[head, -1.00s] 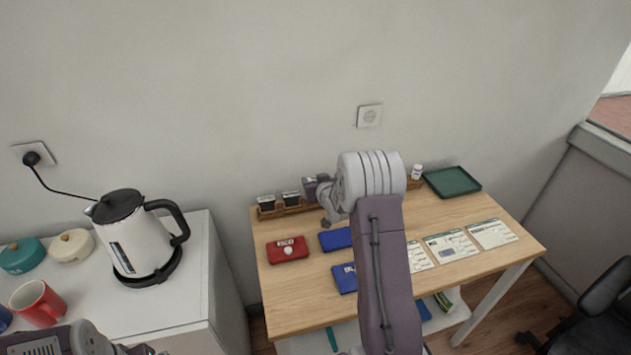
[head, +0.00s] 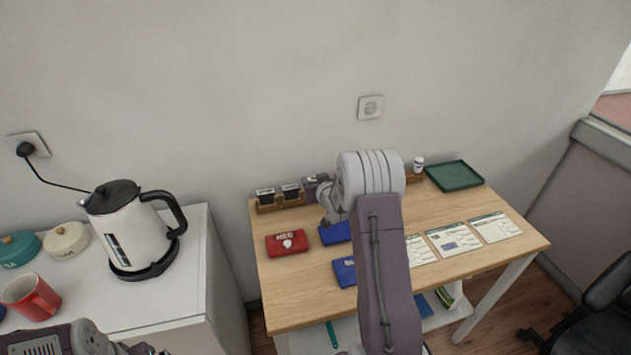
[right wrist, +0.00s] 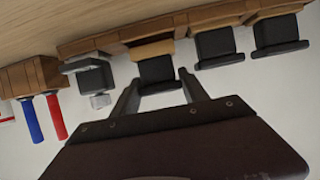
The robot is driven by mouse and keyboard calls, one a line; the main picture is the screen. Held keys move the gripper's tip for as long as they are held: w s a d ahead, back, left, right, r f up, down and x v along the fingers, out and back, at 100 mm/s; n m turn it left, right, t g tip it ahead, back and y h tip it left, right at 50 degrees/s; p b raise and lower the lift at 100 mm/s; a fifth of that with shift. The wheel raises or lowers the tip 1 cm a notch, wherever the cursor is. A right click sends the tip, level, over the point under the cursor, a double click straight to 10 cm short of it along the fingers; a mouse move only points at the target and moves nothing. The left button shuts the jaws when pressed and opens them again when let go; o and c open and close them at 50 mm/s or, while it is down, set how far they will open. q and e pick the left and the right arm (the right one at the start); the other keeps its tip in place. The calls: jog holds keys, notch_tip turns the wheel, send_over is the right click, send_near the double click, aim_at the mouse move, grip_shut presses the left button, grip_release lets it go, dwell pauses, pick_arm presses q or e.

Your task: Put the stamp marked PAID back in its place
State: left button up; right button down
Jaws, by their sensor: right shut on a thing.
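The wooden stamp rack (head: 267,208) stands along the wall at the back of the desk. Two black-topped stamps, one (head: 265,195) and another (head: 290,191), stand in its left end. My right gripper (right wrist: 160,84) is shut on a third black stamp (right wrist: 157,70) at the rack, in line with its neighbours. No PAID marking is readable on it. In the head view my right gripper (head: 313,186) is beside the second stamp, and its arm hides part of the rack. My left gripper (head: 140,349) is at the bottom left edge, mostly cut off.
A red pad (head: 287,243) and blue pads (head: 344,272) lie in front of the rack. Forms (head: 454,239) and a green tray (head: 455,175) are to the right. A kettle (head: 130,230) and red mug (head: 32,297) stand on the left cabinet.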

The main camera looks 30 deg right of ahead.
jog(key=shift+f+b, duration=0.5)
jog(key=shift+f, duration=0.15)
jog(key=c, duration=0.8)
grip_release()
jog(key=shift+o, duration=0.2)
jog(key=shift+p+v, duration=0.5)
jog(key=shift+v, duration=2.15)
